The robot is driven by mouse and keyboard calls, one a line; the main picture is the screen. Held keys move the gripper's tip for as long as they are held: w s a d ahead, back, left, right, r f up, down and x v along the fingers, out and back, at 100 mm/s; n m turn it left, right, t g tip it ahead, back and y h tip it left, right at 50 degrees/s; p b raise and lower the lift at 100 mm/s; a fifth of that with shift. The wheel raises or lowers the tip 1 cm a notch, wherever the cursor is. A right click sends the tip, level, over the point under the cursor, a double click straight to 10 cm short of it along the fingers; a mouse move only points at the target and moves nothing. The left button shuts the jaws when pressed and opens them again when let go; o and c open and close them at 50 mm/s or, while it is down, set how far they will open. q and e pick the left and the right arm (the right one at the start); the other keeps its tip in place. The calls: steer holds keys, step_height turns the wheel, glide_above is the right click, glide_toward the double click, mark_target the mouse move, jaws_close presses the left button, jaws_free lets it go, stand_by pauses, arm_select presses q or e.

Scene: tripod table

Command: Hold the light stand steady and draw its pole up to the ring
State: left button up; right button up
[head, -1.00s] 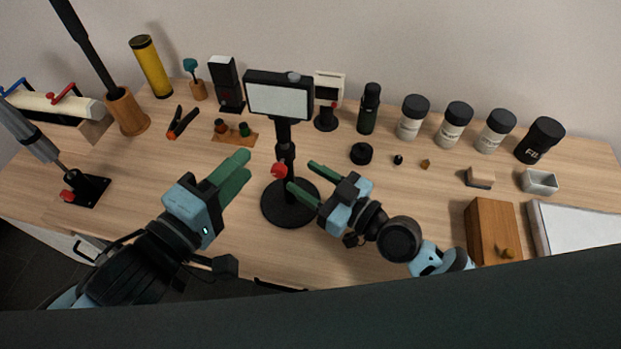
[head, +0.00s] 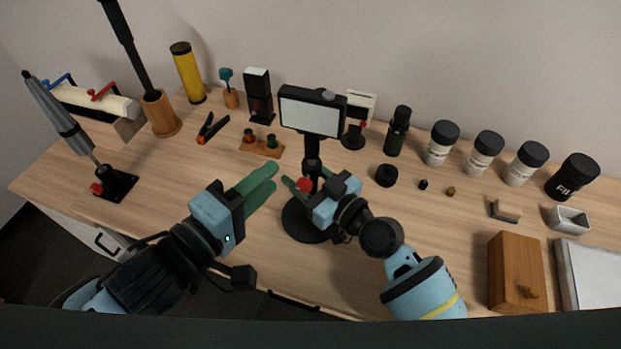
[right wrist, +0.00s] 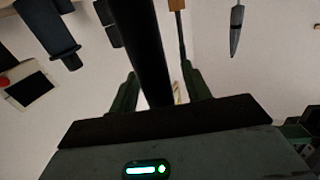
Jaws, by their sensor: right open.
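The light stand has a white-faced lamp panel (head: 311,113), a dark upright pole (head: 312,150), a red knob (head: 304,185) and a round black base (head: 298,222) on the table. I cannot make out a ring on the pole. My right gripper (head: 304,180) is at the lower pole, by the red knob. In the right wrist view the dark pole (right wrist: 143,45) runs between the spread green fingers of my right gripper (right wrist: 160,85). My left gripper (head: 266,176) is left of the pole, apart from it; its finger gap is unclear.
Behind the stand are a black-and-white device (head: 258,95), a small wooden block with knobs (head: 262,146), a dark bottle (head: 397,132) and several black-lidded jars (head: 441,143). A wooden box (head: 516,272) stands at right.

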mark_target(308, 147)
jaws_close()
arm_select(q)
steer(key=shift+o, duration=0.6)
steer(key=m, duration=0.5)
steer(key=m+t+y, duration=0.1)
steer(key=m, duration=0.4)
steer(key=d+m, duration=0.1)
steer(key=m, duration=0.3)
steer(key=shift+s+d+f+m+t+y, duration=0.1)
steer(key=shift+s+f+m+t+y, duration=0.2)
steer(key=shift+s+f+m, duration=0.1)
steer(key=x, duration=1.2)
steer(key=shift+r, duration=0.1)
